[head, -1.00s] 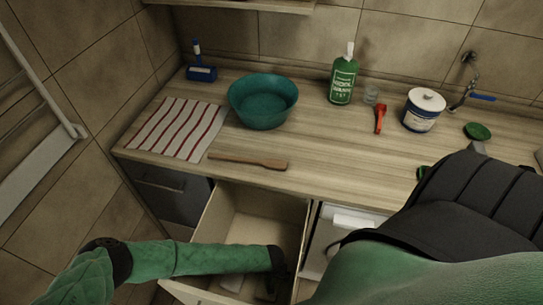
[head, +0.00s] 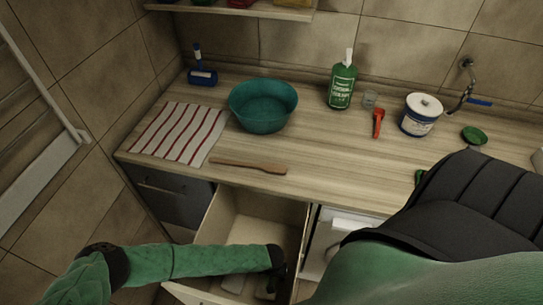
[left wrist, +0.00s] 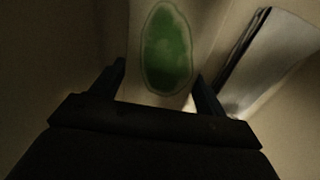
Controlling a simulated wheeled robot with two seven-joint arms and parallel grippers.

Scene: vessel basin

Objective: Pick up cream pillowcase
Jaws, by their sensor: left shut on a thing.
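My left gripper (left wrist: 160,95) is shut on a cream cloth with a large green oval patch (left wrist: 168,48), which looks like the cream pillowcase. The cloth lies between the two fingers in the left wrist view. In the head view my left gripper (head: 276,270) is down inside the open drawer (head: 247,228), and the cloth in its grasp is hard to make out there. My right gripper is not in view.
A teal basin (head: 263,106), a striped towel (head: 178,133) and a wooden stick (head: 248,165) are on the counter above the drawer. A green bottle (head: 341,84), red tool (head: 378,123) and white tub (head: 421,115) stand further right. A pale folded thing (left wrist: 265,65) lies beside the gripper.

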